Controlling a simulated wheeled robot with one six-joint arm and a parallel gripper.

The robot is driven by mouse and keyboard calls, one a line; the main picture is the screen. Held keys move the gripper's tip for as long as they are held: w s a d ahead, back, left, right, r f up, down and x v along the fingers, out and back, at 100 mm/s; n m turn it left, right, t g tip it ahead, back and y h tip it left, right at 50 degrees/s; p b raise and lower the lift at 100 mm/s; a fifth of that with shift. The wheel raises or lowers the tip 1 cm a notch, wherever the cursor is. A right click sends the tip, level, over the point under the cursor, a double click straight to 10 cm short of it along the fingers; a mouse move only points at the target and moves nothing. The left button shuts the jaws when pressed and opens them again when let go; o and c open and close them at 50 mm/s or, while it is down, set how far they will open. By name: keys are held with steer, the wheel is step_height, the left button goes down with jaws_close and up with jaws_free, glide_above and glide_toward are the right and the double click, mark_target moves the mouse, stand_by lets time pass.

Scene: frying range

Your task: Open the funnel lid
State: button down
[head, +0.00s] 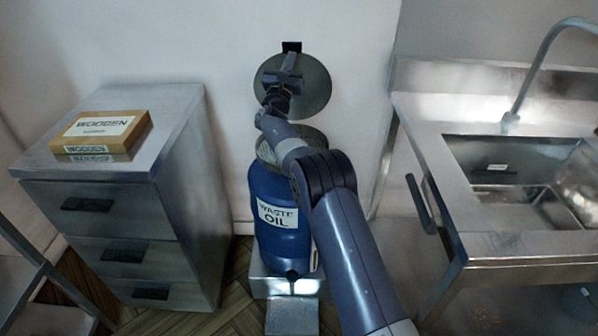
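A blue drum labelled "WASTE OIL" (266,241) stands between the drawer cabinet and the sink. The funnel (312,137) on its top shows as a grey, round, mesh-like opening, partly hidden by my arm. The round grey funnel lid (317,88) stands raised, roughly upright, above and behind the funnel near the wall. A small black tab (291,46) shows at its top edge.
A metal drawer cabinet (98,185) stands left, with a box labelled "WOODEN" (101,131) on top. A steel sink (510,239) with a curved faucet (541,62) and a side handle (420,203) is at right. The drum rests on a low metal stand (292,315).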

steer(key=s+b, duration=0.8)
steer(key=shift+s+a, duration=0.15)
steer(key=shift+s, duration=0.05)
stand_by(0.3)
steer(key=w+p, duration=0.9)
steer(key=p, duration=0.1)
steer(key=shift+r, duration=0.2)
steer(key=shift+w+f+p, duration=0.15)
steer(key=shift+w+p, duration=0.2)
steer(key=shift+p, duration=0.1)
steer(key=shift+s+f, duration=0.1)
